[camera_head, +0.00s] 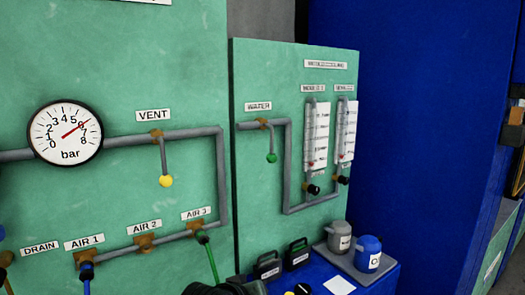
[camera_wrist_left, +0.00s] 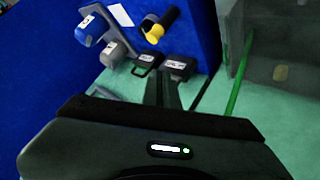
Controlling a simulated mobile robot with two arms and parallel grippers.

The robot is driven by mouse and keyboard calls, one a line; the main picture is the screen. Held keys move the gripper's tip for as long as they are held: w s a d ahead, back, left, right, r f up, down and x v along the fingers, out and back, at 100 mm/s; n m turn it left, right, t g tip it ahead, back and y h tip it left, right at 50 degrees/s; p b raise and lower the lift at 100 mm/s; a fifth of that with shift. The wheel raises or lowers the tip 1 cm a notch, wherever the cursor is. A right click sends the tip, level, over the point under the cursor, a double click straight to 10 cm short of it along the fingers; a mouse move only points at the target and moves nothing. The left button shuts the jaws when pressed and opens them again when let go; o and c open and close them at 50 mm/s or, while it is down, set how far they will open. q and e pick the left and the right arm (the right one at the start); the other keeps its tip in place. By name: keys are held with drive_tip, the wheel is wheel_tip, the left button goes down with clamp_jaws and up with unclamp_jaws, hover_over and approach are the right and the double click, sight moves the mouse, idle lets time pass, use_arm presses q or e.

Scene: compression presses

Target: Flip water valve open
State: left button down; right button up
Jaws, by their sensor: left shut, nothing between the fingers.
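The water valve (camera_head: 262,123) is a brass fitting on a grey pipe under a WATER label, on the right green panel in the head view. Its lever with a green knob (camera_head: 271,158) hangs straight down, across the horizontal pipe. My left gripper (camera_wrist_left: 162,82) shows in the wrist view with its dark fingers together and nothing between them. In the head view only a dark part, likely of my left arm, shows at the bottom edge, below and apart from the valve. The valve is not seen in the wrist view. My right gripper is not seen.
A vent lever with a yellow knob (camera_head: 166,181) and a pressure gauge (camera_head: 66,133) are left of the water valve. Two flow meters (camera_head: 316,136) stand right of it.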

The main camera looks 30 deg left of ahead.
use_arm(q)
drive_tip(key=w+a+r+n+t, duration=0.1)
drive_tip(key=a+r+n+t, duration=0.1)
drive_tip(key=r, duration=0.7)
drive_tip(key=w+a+r+n+t+y, duration=0.1)
drive_tip(key=a+r+n, duration=0.4)
drive_tip(key=r, duration=0.5)
drive_tip(key=w+a+r+n+t, duration=0.2)
drive_tip(key=a+r+n+t, duration=0.2)
drive_tip(key=r, duration=0.5)
drive_tip(key=shift+w+a+r+n+y, duration=0.15)
drive_tip(key=shift+w+r+n+y, duration=0.1)
drive_tip(key=shift+r+n+y, duration=0.2)
drive_tip(key=w+p, duration=0.5)
drive_tip(key=w, duration=0.8)
drive_tip(key=shift+f, duration=0.1)
